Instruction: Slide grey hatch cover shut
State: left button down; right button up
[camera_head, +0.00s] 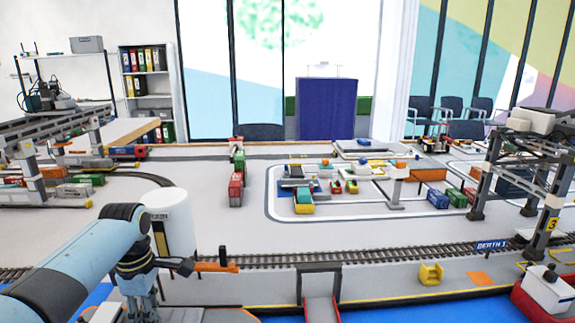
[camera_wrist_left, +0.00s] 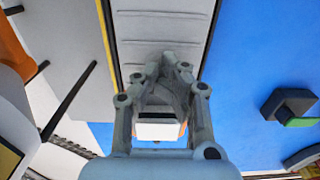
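A pale grey ribbed panel (camera_wrist_left: 165,25), which looks like the hatch cover, runs from the top of the left wrist view down under my left gripper (camera_wrist_left: 168,72). The fingers are drawn together over the panel; whether anything thin is between the tips is hidden. A small white block with an orange strip (camera_wrist_left: 160,128) shows between the finger links. In the head view my left gripper (camera_head: 140,268) is at the lower left, over the quay edge beside a white cylinder (camera_head: 168,222). The hatch cover cannot be made out there. My right gripper is not in view.
A dark and red frame (camera_head: 319,285) stands at the front quay edge. A yellow piece (camera_head: 431,274) lies to its right. A gantry crane (camera_head: 550,215) and a red hull (camera_head: 540,305) stand at right. A dark block (camera_wrist_left: 290,105) sits on blue at right.

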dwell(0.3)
pick_arm(q)
jog(key=shift+a, duration=0.25)
jog(key=shift+d, duration=0.1)
jog(key=shift+d+r+p, duration=0.25)
jog(key=shift+d+p, duration=0.3)
jog(key=shift+p, duration=0.05)
notch_tip(320, 180, up, 10)
jog(key=p, duration=1)
jog(key=shift+p, duration=0.4)
